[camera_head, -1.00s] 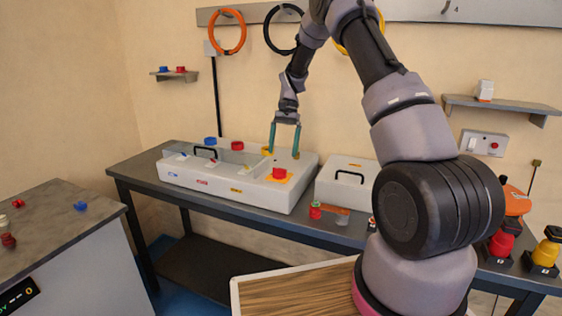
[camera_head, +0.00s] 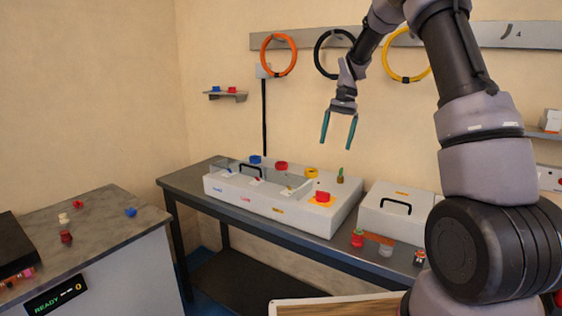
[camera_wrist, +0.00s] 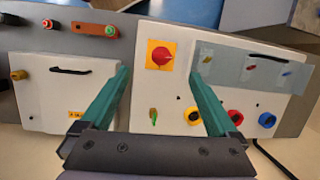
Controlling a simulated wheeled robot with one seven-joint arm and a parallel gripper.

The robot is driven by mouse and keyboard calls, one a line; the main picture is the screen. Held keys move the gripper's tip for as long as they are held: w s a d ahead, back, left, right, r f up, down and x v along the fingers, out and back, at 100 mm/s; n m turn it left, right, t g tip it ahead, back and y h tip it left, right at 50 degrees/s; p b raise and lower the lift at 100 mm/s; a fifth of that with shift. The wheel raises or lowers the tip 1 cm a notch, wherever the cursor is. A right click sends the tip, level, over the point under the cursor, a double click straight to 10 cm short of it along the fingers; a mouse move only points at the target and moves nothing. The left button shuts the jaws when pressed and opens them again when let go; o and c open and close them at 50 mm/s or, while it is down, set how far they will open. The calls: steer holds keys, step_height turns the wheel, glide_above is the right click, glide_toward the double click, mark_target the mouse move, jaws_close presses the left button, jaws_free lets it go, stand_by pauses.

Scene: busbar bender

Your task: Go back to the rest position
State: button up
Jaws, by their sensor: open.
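My gripper (camera_head: 338,130) is open and empty. Its two teal fingers point down and hang in the air above the white busbar bender box (camera_head: 237,191), not touching it. The wrist view shows the open fingers (camera_wrist: 160,95) with the box between and below them.
A second white box with a black handle (camera_head: 398,208) stands to the right on the dark bench (camera_head: 185,182). Orange, black and yellow rings (camera_head: 279,55) hang on the wall behind my arm. A side counter (camera_head: 100,232) with small parts stands at left. Air around my gripper is clear.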

steer(key=s+d+r+n+t, duration=0.1)
steer(key=s+r+t, duration=0.4)
steer(key=s+r, duration=1.05)
steer(key=s+d+n+t, duration=0.1)
steer(key=s+t, duration=0.3)
steer(key=s, duration=1.1)
steer(key=shift+s+d, duration=0.15)
steer(key=shift+s, duration=0.25)
